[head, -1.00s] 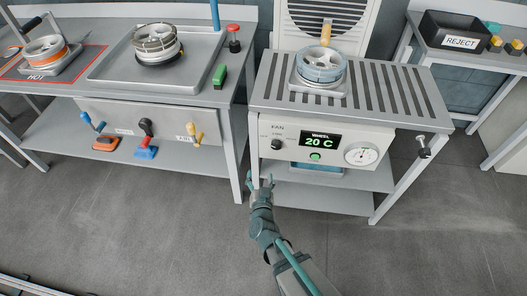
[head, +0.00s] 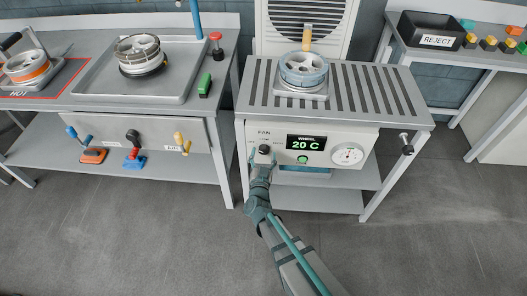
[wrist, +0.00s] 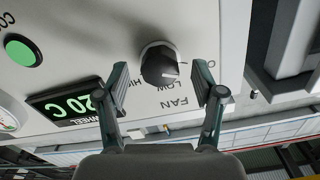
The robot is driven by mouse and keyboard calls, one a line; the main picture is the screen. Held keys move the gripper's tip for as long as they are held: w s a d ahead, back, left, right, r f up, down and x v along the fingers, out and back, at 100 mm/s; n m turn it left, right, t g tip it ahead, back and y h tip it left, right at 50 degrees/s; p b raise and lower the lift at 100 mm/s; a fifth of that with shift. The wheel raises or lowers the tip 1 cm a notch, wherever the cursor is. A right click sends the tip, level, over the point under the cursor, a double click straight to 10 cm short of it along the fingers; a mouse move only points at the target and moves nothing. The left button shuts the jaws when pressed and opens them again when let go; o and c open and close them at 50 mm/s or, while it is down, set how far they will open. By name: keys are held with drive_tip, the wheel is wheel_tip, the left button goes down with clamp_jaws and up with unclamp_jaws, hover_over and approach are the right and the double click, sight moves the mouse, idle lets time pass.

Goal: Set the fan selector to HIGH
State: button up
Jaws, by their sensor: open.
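The fan selector (wrist: 158,63) is a black round knob on the white control panel (head: 340,139); it also shows in the head view (head: 264,149). In the wrist view the panel lettering is inverted, with HIGH left of the knob, LOW below it and a partly hidden label at right. A pale mark on the knob faces lower right; I cannot tell exactly which label it meets. My gripper (wrist: 159,78) is open, one finger on each side of the knob, with visible gaps. It shows at the panel in the head view (head: 262,163).
A green display (head: 306,143) reads 20 C, with a green button (head: 302,159) below and a dial gauge (head: 347,154) to its right. A wheel (head: 303,70) sits on the slatted top above. The bench (head: 155,195) stands left, with a floor gap between.

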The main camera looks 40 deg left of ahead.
drive_tip(key=shift+x, duration=0.75)
drive_tip(key=shift+c, duration=0.3)
drive_tip(key=c, duration=1.1)
drive_tip(key=shift+o, duration=0.2)
